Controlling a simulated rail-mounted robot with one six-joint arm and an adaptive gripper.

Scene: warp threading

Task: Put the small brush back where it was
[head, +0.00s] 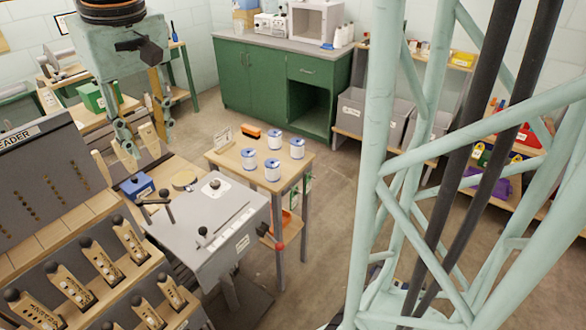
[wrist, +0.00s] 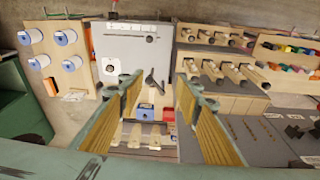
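An orange and black object (head: 250,131), which looks like the small brush, lies on the wooden cart top (head: 228,157) near its back edge. It also shows at the left in the wrist view (wrist: 51,87). My gripper (head: 147,143) hangs at the upper left in the head view, well to the left of the cart. In the wrist view my gripper (wrist: 158,88) has its fingers wide apart with nothing between them. A blue box (head: 138,187) sits on the bench below and shows between the fingers in the wrist view (wrist: 146,112).
Several white spools with blue rims (head: 272,169) stand on the cart. A grey machine with black levers (head: 210,220) stands in front of it. A sloped rack with wooden handles (head: 100,260) is at the lower left. A green cabinet (head: 260,90) stands at the back, with open floor before it.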

